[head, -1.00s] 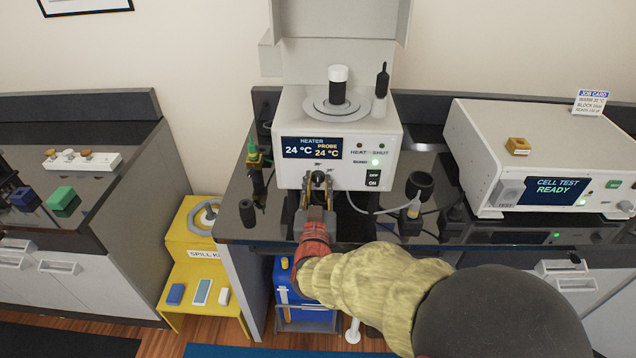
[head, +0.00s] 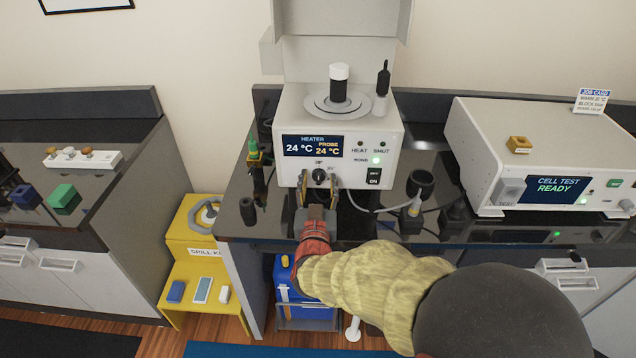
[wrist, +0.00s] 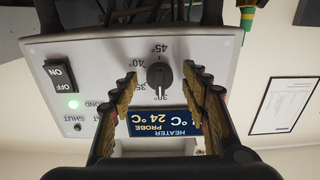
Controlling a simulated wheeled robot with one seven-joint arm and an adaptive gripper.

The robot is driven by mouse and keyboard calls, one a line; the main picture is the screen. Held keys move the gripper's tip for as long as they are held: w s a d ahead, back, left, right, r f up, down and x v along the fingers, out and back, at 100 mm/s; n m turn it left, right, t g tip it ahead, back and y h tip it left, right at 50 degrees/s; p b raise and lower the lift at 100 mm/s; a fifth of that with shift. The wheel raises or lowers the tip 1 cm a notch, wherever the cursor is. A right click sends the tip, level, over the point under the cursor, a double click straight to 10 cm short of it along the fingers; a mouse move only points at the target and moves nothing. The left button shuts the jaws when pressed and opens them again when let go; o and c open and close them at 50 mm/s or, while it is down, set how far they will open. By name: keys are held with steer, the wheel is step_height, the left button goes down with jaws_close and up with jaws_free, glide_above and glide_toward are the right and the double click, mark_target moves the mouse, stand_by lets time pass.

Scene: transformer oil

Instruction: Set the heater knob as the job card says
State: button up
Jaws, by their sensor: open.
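The heater (head: 290,178) is a white box whose display reads HEATER 24 °C and PROBE 24 °C. Its black knob (head: 319,176) sits low on the front and also shows in the wrist view (wrist: 159,75). In the upside-down wrist view, the knob's bar lines up roughly with the 30° mark; which end points is unclear. My gripper (head: 317,193) is open, with its fingers spread on either side of the knob, apart from it. The job card (head: 592,101) stands on the cell tester at the right; its small text is not surely legible.
An ON/OFF switch (head: 374,178) and a lit green lamp (head: 376,160) are on the heater's front, right of the knob. A hose and a black cup (head: 420,184) are to the right. The cell tester (head: 478,165) reads READY. A black cylinder (head: 247,212) stands left.

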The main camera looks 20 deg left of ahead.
steer(key=v, duration=1.2)
